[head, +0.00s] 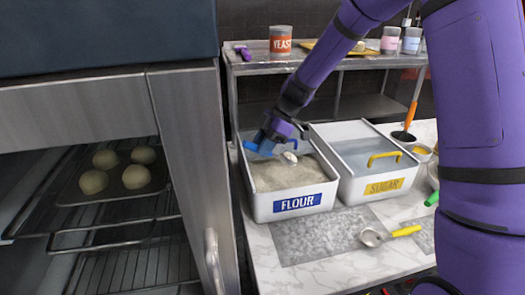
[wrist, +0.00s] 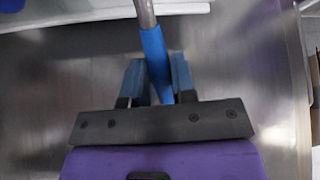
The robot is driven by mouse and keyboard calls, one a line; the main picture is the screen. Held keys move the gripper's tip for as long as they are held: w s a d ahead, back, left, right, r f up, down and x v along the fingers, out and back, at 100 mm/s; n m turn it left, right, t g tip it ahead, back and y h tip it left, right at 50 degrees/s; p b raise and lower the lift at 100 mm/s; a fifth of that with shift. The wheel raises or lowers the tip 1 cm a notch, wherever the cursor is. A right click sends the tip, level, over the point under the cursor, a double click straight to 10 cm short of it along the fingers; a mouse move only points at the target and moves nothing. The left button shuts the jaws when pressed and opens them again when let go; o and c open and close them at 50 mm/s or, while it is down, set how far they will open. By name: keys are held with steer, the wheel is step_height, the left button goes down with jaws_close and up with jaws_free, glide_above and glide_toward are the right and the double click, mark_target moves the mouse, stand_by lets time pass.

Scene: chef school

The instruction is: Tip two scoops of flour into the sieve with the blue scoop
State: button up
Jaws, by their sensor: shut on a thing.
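My gripper (head: 276,134) is shut on the blue handle of the scoop (wrist: 153,45), which runs between the two fingers in the wrist view. In the head view the small metal scoop bowl (head: 290,157) is over the open flour bin (head: 263,209), close above the pale flour (head: 285,178). Whether the bowl touches the flour or carries any is too small to tell. In the wrist view only the handle and part of the metal neck show. I cannot make out a sieve in either view.
A lidded sugar bin (head: 350,188) stands right of the flour. A yellow-handled scoop (head: 372,237) lies on the counter in front. A green handle (head: 432,199) shows at the right, partly behind my arm. An open oven with buns (head: 138,176) is at the left.

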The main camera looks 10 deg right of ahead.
steer(key=shift+r+t+h, duration=0.2)
steer(key=shift+r+h, duration=0.6)
steer(key=shift+r, duration=0.6)
steer(key=shift+r+t+h, duration=0.2)
steer(key=shift+r+h, duration=0.6)
steer(key=shift+r, duration=0.55)
steer(key=shift+r+h, duration=0.3)
steer(key=shift+r, duration=0.05)
steer(key=shift+f, duration=0.1)
